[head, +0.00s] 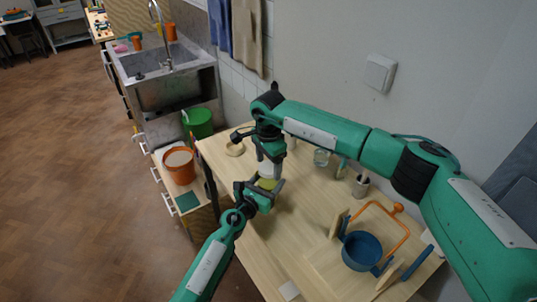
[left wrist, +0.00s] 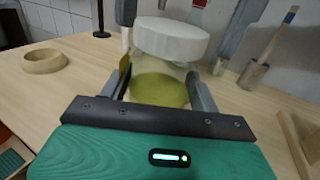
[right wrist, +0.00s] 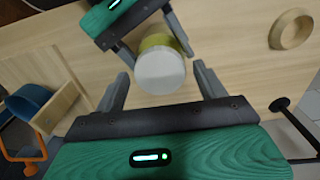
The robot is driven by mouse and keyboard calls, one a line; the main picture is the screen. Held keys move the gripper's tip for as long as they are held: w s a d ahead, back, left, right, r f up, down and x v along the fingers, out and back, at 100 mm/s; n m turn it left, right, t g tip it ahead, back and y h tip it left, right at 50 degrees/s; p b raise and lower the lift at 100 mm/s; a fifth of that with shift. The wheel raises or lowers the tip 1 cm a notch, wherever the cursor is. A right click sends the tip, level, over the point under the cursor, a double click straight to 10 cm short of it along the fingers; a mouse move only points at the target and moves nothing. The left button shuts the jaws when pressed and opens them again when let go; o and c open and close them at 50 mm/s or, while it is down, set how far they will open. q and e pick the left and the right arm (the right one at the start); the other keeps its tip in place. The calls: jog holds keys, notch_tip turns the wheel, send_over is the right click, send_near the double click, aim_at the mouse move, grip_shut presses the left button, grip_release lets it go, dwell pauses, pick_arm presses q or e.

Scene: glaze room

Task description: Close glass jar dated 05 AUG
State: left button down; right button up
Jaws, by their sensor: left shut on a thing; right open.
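A glass jar (left wrist: 158,88) with yellow-green contents stands upright on the table, with a white lid (left wrist: 172,38) on its top. I cannot tell whether the lid is fully seated, and no date is readable. My left gripper (head: 267,188) is shut on the jar's body from the near side. The jar also shows in the right wrist view (right wrist: 163,40), below the lid (right wrist: 160,72). My right gripper (right wrist: 162,88) points down from above, open, with its fingers apart on either side of the lid. In the head view the right gripper (head: 270,155) partly hides the lid.
A wooden ring (head: 235,149) lies at the table's far left. Another glass jar (head: 321,157) and a brush cup (head: 361,186) stand along the wall. A blue pot (head: 362,252) and an orange-framed tool (head: 395,232) occupy the right.

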jog(key=shift+f, duration=0.2)
jog(key=c, duration=1)
jog(key=m, duration=0.4)
jog(key=shift+m, duration=0.3)
jog(key=m, duration=1)
jog(key=o, duration=1.1)
